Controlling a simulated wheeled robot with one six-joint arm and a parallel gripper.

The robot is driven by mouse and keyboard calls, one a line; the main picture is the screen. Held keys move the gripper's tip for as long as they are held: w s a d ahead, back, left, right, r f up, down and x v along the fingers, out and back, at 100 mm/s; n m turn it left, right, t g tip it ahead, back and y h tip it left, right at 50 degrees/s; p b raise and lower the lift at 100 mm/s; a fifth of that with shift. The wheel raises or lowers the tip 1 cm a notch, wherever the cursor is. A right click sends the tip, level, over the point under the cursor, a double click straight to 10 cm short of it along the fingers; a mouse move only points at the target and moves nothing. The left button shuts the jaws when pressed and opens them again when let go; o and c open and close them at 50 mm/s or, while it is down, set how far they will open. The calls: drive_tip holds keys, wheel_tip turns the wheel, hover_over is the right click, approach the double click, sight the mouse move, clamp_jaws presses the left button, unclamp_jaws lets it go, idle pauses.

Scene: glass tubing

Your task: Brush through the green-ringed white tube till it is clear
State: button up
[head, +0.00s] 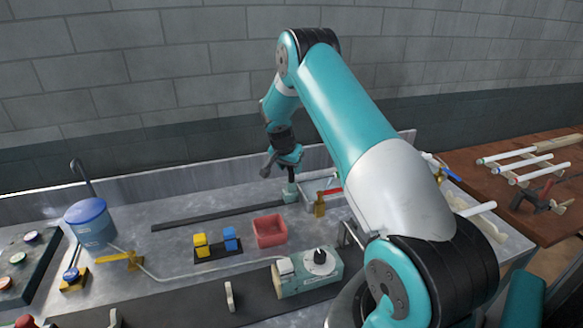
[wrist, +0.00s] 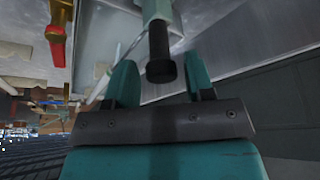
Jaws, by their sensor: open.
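My gripper (head: 289,172) is at the back of the metal bench, pointing down, with its jaws open. In the wrist view my gripper (wrist: 160,78) has one teal finger on each side of a black handle end (wrist: 160,68), which seems to be free of both. The handle joins a pale green part (wrist: 157,12), which also shows in the head view (head: 291,194) below the gripper. Whether this is the brush cannot be told. White tubes lie on the wooden table at right; the far one (head: 507,154) has a greenish tip. The rings are too small to read surely.
A brass valve with a red lever (head: 328,192) stands right of the gripper. A red bin (head: 269,231), yellow and blue blocks (head: 201,244), and a blue bucket (head: 90,221) are on the bench. A wall runs behind it.

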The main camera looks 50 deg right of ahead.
sight(290, 183)
drive_tip(key=shift+p+x, duration=0.3)
drive_tip(key=shift+x, duration=1.35)
